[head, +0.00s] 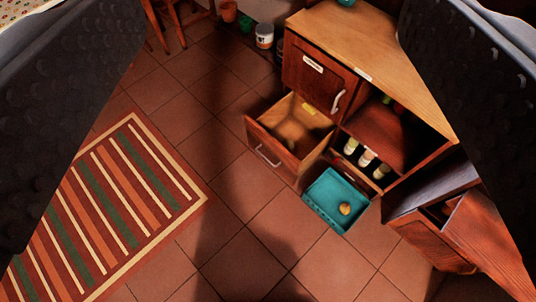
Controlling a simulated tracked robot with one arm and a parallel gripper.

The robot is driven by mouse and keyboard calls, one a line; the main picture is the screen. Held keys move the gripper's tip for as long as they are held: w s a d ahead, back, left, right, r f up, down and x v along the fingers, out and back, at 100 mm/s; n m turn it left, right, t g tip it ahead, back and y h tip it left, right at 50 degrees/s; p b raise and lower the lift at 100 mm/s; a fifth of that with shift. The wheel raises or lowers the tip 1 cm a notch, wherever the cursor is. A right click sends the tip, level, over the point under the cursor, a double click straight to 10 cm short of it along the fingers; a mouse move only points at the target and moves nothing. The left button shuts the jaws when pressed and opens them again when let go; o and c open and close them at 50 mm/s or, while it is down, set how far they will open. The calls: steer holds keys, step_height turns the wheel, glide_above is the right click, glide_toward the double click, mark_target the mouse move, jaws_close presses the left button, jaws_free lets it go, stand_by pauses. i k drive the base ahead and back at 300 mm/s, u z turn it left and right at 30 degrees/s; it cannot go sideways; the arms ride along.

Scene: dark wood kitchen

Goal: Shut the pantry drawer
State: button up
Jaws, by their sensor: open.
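A wooden drawer (259,133) stands pulled out of the wooden cabinet (385,40), with a pale handle (268,156) on its front. Its inside is visible from above, with a small yellow label at the back. I cannot read any label naming the pantry drawer. My gripper (270,30) is open, its two dark fingers large at the left and right edges. Nothing shows held between them. The fingers appear apart from the drawer, which lies beyond and below them.
A shut front with a handle (337,101) is above the drawer. A turquoise tray (324,210) holding a small round thing sits right of it. Small bottles (366,157) stand in the cabinet. A striped rug (115,200) lies left; tiled floor (255,250) is clear in front.

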mark_target(310, 135)
steer(key=k, duration=1.3)
steer(key=u, duration=0.45)
steer(key=i, duration=2.2)
steer(key=z, duration=0.75)
